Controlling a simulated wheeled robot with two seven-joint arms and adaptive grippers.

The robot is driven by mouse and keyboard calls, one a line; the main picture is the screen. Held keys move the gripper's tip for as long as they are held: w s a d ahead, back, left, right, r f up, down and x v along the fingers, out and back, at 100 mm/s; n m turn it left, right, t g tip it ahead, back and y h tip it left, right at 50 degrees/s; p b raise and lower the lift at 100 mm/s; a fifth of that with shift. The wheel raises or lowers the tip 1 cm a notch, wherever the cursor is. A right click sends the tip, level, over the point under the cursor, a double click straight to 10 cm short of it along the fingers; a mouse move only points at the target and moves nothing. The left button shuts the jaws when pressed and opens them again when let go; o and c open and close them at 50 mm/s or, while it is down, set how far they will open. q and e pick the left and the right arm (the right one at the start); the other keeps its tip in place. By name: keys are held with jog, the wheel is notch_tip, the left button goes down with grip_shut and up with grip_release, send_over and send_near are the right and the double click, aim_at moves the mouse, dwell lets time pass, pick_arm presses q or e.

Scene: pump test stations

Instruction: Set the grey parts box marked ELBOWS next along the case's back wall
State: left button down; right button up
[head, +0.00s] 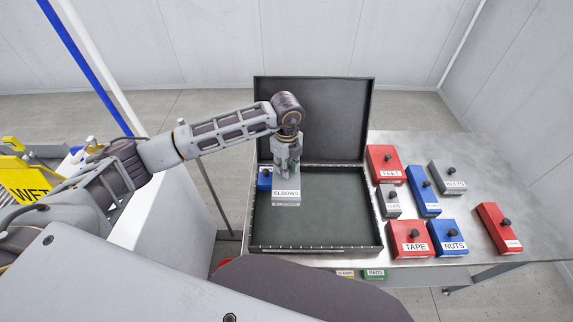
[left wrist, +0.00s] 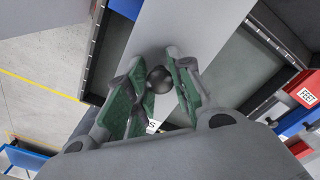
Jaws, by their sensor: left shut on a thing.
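The grey ELBOWS box (head: 286,196) is in or just above the open case (head: 320,250), near its back left; I cannot tell whether it touches the case floor. My left gripper (head: 287,160) is above it, shut on its dark round knob. The left wrist view shows the green finger pads (left wrist: 155,95) on both sides of the knob (left wrist: 160,79), over the grey box top (left wrist: 190,30). A blue box (head: 264,179) stands in the case's back left corner, just left of the ELBOWS box. My right gripper is not in view.
The case lid (head: 315,120) stands upright behind. Right of the case, the metal table (head: 475,245) holds several boxes, among them red FEET (head: 384,163), red TAPE (head: 410,240) and blue NUTS (head: 448,240). The case's middle, right and front are bare. A yellow WET sign (head: 28,180) is at the left.

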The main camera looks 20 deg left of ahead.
pick_arm(q)
jog(key=shift+f+b, duration=1.4)
jog(key=shift+f, duration=1.15)
jog(key=shift+f, duration=0.25)
jog(key=shift+f+b, duration=0.35)
jog(key=shift+b, duration=0.1)
jog(key=shift+f, duration=0.3)
jog(key=shift+f+b, duration=1)
jog(key=shift+f, duration=0.05)
jog(key=shift+f+b, duration=0.6)
jog(key=shift+f, duration=0.3)
dwell(0.6)
jog(key=c, duration=1.2)
grip_release()
jog(key=shift+o, duration=0.2)
